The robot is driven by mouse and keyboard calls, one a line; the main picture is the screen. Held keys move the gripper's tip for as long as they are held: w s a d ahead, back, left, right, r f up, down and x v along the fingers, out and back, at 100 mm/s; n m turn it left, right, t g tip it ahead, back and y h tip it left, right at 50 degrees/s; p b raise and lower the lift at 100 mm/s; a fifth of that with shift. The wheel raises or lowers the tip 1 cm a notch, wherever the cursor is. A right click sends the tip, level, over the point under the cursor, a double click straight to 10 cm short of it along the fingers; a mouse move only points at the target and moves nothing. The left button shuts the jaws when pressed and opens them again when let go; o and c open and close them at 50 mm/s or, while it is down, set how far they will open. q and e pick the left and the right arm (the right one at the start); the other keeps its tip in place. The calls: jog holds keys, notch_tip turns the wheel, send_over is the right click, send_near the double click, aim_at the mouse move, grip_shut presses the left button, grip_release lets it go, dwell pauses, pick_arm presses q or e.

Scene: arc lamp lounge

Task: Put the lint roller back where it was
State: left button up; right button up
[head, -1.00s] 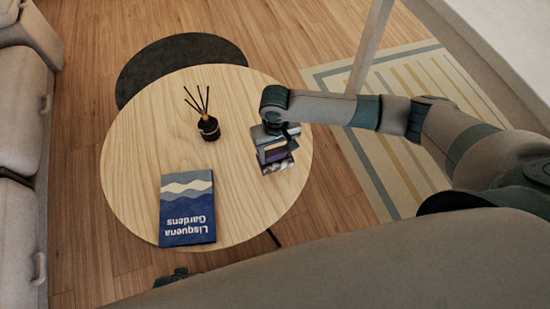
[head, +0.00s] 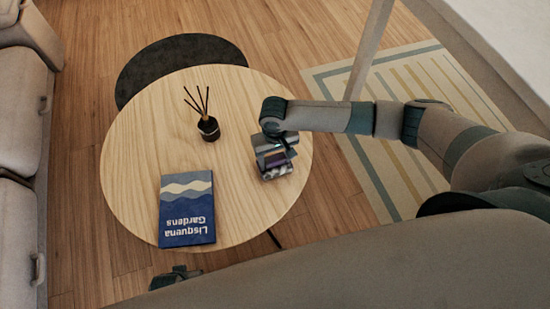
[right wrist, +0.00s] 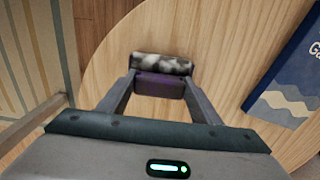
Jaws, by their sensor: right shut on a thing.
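The lint roller has a mottled grey, black and white roll (right wrist: 160,64) and a purple part (right wrist: 160,86) in the right wrist view. My right gripper (right wrist: 159,80) is shut on the purple part, one finger on each side. In the head view the lint roller (head: 277,173) shows below my right gripper (head: 275,152), over the right side of the round wooden table (head: 235,210). I cannot tell whether it touches the tabletop. A small dark part that looks like my left gripper (head: 175,278) shows at the bottom edge of the head view, mostly hidden.
A dark reed diffuser (head: 208,128) stands near the table's middle. A blue book (head: 187,210) lies at the front left. The tabletop between them and the right rim is mostly clear. A sofa (head: 22,170) is on the left, a striped rug (head: 430,90) on the right.

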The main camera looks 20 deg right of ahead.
aim_at(275, 160)
pick_arm(q)
jog(key=shift+s, duration=0.2)
pick_arm(e)
jog(key=o, duration=1.2)
jog(key=shift+f, duration=0.1)
pick_arm(q)
jog(key=shift+f, duration=0.25)
jog(key=shift+s, duration=0.1)
pick_arm(e)
jog(key=shift+r, duration=0.55)
pick_arm(q)
jog(key=f, duration=0.2)
jog(key=s+p, duration=0.1)
jog(key=shift+a+f, duration=0.25)
jog(key=shift+f, duration=0.15)
pick_arm(e)
notch_tip(275, 160, up, 11)
jog(key=shift+r, duration=0.1)
pick_arm(q)
jog(key=shift+w+r, duration=0.15)
